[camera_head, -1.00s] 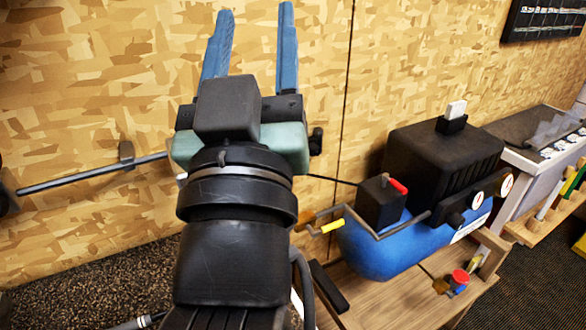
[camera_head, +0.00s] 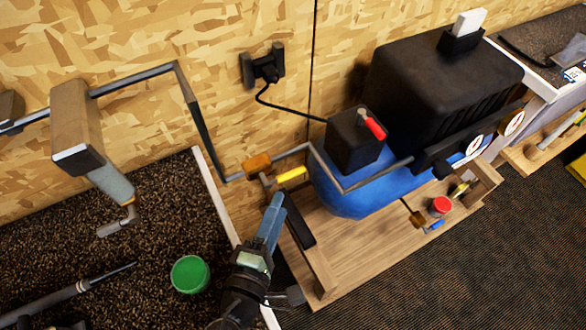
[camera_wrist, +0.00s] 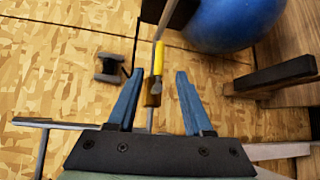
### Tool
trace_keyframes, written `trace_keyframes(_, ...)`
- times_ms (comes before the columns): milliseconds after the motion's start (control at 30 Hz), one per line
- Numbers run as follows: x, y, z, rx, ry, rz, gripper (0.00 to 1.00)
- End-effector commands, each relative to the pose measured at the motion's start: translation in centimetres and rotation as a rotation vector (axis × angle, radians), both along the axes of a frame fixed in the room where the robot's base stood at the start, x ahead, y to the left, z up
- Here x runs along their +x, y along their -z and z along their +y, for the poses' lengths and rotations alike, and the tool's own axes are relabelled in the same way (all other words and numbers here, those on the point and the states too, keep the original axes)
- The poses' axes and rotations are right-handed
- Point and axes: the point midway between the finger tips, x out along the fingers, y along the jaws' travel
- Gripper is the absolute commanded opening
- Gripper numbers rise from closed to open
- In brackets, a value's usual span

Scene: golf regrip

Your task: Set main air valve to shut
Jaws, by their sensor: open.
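The main air valve appears to be the brass valve body (camera_head: 257,165) with a yellow lever handle (camera_head: 292,175), on the grey pipe along the wall. The handle points right, roughly along the pipe. My gripper (camera_head: 276,206) is open and empty, just below the handle in the head view. The handle lies roughly in line with the pipe there too. No contact shows, and the remaining depth is unclear.
A blue tank (camera_head: 350,192) with a black switch box (camera_head: 354,142) and red lever (camera_head: 374,129) stands right of the valve. A smaller blue-handled valve (camera_head: 436,226) and red knob (camera_head: 441,205) lie further right.

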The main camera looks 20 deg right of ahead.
Motion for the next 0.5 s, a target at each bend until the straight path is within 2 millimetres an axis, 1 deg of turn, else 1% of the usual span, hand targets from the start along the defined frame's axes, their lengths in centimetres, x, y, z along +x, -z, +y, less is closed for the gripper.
trace_keyframes(33, 1.0, -0.2, -0.7, 0.000, 0.003, -0.003, 0.51)
trace_keyframes(300, 5.6, 0.7, -3.8, 0.003, 0.003, -0.002, 0.51)
trace_keyframes(500, 7.6, 1.1, -5.2, 0.004, 0.001, -0.004, 0.51)
